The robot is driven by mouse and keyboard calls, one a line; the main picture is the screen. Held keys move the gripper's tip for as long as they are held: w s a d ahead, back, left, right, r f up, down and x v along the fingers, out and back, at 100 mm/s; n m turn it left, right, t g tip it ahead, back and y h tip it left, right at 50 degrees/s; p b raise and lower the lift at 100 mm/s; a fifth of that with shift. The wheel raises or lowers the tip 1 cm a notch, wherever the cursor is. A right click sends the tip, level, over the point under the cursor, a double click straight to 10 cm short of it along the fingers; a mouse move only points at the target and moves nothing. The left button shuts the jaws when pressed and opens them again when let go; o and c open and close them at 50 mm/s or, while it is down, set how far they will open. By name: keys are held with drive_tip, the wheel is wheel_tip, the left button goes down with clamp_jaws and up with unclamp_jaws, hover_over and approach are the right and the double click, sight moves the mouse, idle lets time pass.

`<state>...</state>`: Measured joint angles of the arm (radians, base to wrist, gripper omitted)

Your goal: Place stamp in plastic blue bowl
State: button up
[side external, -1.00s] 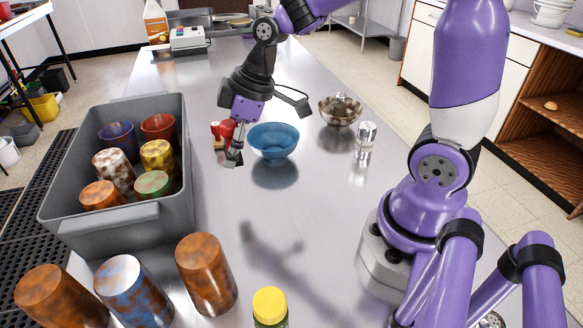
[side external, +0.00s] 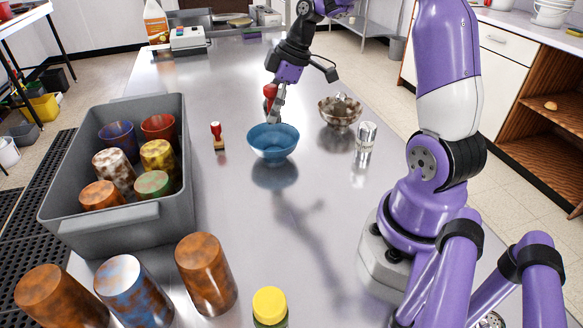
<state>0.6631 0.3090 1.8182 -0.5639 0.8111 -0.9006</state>
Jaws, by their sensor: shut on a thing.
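A blue bowl (side external: 274,146) stands on the metal counter. My gripper (side external: 277,114) is at the bowl's far rim in this view, fingers pointing down. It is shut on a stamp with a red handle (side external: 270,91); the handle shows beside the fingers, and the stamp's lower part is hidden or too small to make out. I cannot tell whether it is over the bowl or just behind it. A second, smaller stamp (side external: 217,136) with a red handle stands upright on the counter left of the bowl.
A grey bin (side external: 120,225) with several cups stands at left. Several loose cups (side external: 206,275) and a yellow-capped container (side external: 270,306) are in front. A patterned bowl (side external: 340,110) and a clear shaker (side external: 365,142) stand right of the blue bowl. Counter between is clear.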

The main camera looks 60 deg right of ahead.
sight(273, 130)
drive_tip(key=shift+f, duration=3.25)
drive_tip(key=o, duration=1.2)
wheel_tip(273, 130, up, 7)
drive_tip(key=shift+r, duration=0.1)
